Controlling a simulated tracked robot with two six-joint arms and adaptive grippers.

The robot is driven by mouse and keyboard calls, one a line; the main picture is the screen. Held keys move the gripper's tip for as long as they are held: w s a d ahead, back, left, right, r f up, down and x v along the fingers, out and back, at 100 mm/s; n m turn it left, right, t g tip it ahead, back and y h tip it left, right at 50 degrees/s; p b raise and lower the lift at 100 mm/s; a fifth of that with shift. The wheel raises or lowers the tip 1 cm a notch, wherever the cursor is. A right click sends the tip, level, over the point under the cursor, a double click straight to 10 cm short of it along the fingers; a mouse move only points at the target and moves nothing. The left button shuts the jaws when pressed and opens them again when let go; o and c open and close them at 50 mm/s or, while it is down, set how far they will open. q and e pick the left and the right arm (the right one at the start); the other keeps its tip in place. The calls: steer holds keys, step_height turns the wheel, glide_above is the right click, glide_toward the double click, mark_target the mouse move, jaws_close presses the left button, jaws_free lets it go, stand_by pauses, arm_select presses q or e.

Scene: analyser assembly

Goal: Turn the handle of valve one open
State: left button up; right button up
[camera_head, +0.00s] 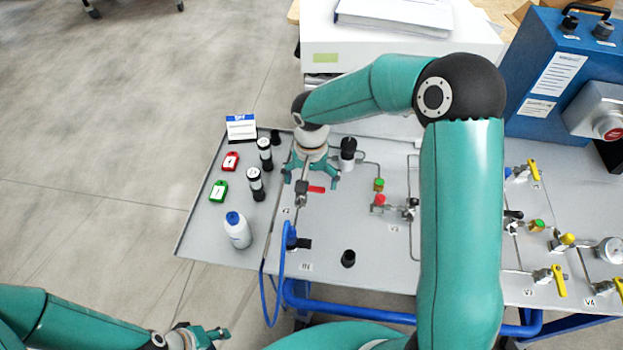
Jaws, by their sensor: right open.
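A small valve with a red handle (316,189) sits on the grey panel, left of its middle. The handle points to the right. A small label (286,211) lies beside this valve, too small to read for certain. My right gripper (311,180) is open above the valve, with its teal fingers spread to either side. I cannot tell whether it touches the handle. My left gripper (208,336) is low at the bottom left, away from the panel, and its jaw opening is unclear.
Yellow-handled valves (559,281) and a gauge (609,250) are at right. A blue hose (281,265) hangs over the front edge. My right arm hides the middle.

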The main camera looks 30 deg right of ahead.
steer(key=c, duration=1.2)
steer(key=shift+o, duration=0.2)
steer(key=shift+w+n, duration=0.1)
steer(key=shift+n, duration=0.3)
steer(key=shift+w+d+n+b, duration=0.15)
steer(key=shift+n+b, duration=0.15)
steer(key=shift+n, duration=0.3)
steer(key=shift+w+n+b, duration=0.15)
steer(key=shift+n+b, duration=0.1)
steer(key=shift+n, duration=0.35)
steer(key=n, duration=0.2)
steer(key=w+n, duration=0.1)
steer(key=n, duration=0.1)
steer(key=shift+n+b, duration=0.3)
steer(key=shift+b, duration=0.05)
steer(key=n, duration=0.3)
steer(key=w+n, duration=0.1)
steer(key=shift+a+n, duration=0.3)
steer(key=shift+a, duration=0.05)
steer(key=n, duration=0.3)
steer(key=a+n, duration=0.1)
steer(key=n, duration=0.1)
steer(key=shift+w+r+n, duration=0.1)
steer(key=shift+w+n, duration=0.2)
steer(key=shift+w, duration=0.1)
